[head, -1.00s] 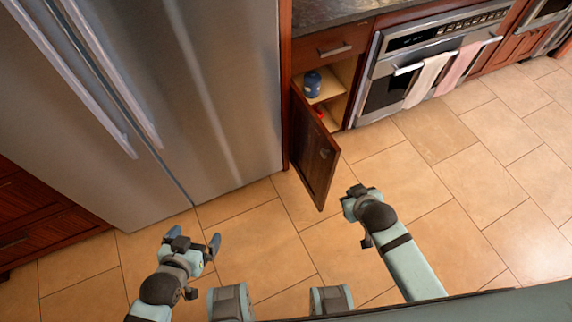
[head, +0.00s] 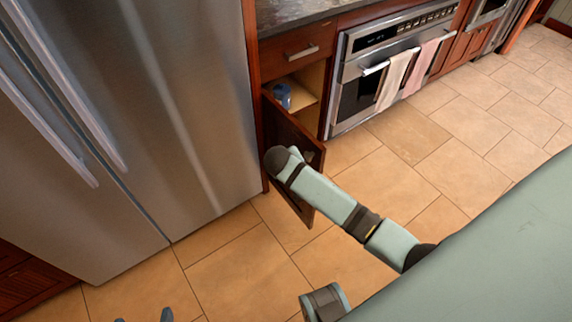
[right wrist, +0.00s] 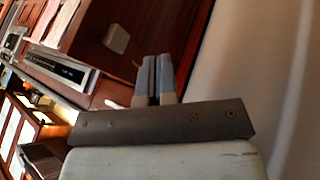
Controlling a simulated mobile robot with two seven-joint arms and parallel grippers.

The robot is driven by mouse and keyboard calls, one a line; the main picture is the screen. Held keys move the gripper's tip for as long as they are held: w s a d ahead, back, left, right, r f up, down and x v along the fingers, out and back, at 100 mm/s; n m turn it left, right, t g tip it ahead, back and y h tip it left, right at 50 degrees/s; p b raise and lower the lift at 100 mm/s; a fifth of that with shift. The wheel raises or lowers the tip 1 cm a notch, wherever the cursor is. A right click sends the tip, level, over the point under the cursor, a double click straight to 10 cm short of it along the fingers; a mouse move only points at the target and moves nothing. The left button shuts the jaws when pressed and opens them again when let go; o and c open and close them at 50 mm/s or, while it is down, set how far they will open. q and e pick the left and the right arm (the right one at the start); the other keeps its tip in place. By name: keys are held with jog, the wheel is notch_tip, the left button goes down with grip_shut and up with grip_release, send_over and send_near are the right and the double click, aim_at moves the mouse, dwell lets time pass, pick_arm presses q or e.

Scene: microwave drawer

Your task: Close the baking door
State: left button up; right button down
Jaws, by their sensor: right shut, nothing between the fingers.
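The brown wooden cabinet door (head: 285,125) stands open in the head view, swung out from the cabinet between the fridge and the oven. My right arm crosses in front of it and hides its middle. My right gripper is hidden in the head view. In the right wrist view my right gripper (right wrist: 156,75) is shut and empty, with reddish-brown wood beyond its fingers. I cannot tell whether it touches the door. Only the fingertips of my left gripper (head: 145,318) show at the bottom left of the head view, spread apart and empty.
The steel fridge (head: 190,110) stands close on the left of the door. The oven (head: 352,90) with hanging towels (head: 395,80) is to the right. A blue jar (head: 282,95) sits inside the cabinet. The tiled floor (head: 400,180) is clear.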

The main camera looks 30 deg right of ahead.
jog(key=shift+w+d+f+b, duration=0.1)
jog(key=shift+w+d+f, duration=0.2)
jog(key=shift+d, duration=0.55)
jog(key=shift+w+d+f+b, duration=0.15)
jog(key=shift+d+f, duration=0.3)
jog(key=shift+d, duration=0.4)
jog(key=shift+w+d+f+b, duration=0.1)
jog(key=shift+w+d+f, duration=0.2)
jog(key=shift+d, duration=0.55)
jog(key=shift+s+d, duration=0.1)
